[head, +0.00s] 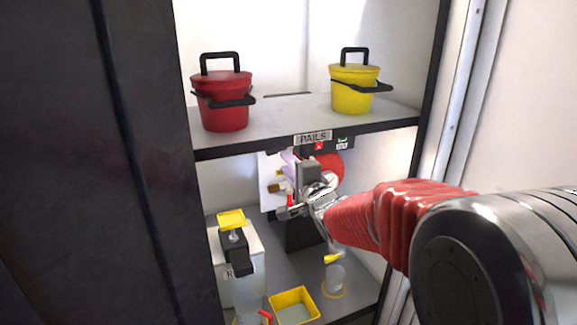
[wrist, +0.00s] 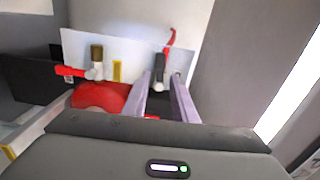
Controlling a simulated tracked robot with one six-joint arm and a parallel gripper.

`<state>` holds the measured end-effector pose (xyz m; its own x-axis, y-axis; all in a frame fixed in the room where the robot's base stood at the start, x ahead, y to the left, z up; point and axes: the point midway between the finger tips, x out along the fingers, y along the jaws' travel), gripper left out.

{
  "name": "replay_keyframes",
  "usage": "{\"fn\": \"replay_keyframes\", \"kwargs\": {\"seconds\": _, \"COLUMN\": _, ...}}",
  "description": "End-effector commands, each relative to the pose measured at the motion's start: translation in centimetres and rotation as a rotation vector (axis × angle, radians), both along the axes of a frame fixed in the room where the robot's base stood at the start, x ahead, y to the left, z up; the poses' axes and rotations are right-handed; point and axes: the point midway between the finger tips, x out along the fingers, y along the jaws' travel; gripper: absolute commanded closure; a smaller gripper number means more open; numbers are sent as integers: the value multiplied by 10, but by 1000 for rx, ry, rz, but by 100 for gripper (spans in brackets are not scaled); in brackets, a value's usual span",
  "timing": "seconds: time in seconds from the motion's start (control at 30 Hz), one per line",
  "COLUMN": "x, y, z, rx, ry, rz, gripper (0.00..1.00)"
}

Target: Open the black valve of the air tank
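The red air tank (head: 331,166) sits under the upper shelf, partly hidden behind my gripper; in the wrist view it is the rounded red body (wrist: 97,97) at lower left. A white panel (wrist: 130,50) carries two valve fittings. The right one has a black part (wrist: 160,63) with a red lever (wrist: 172,38) above it. The left one has a brass part (wrist: 96,53) and a red lever (wrist: 71,71) pointing left. My gripper (wrist: 161,80) is open, its two lilac fingers apart, with the black part showing between their tips. I cannot tell whether they touch it.
A red pail (head: 222,102) and a yellow pail (head: 353,90) stand on the upper shelf (head: 290,112). Below are a container with a black and yellow top (head: 234,245), a yellow tray (head: 294,294) and a clear cup (head: 335,279). A dark door (head: 90,160) borders the left.

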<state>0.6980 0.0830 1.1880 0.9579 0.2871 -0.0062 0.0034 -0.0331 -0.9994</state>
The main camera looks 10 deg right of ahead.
Motion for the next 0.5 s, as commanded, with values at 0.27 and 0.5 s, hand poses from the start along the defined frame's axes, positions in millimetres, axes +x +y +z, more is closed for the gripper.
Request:
{"fn": "replay_keyframes", "kwargs": {"seconds": 0.27, "x": -5, "y": -6, "z": 1, "rx": -49, "ry": 11, "rz": -22, "gripper": 91}}
{"fn": "replay_keyframes", "kwargs": {"seconds": 0.5, "x": -39, "y": -33, "z": 2, "rx": -296, "ry": 87, "rz": -98, "gripper": 100}}
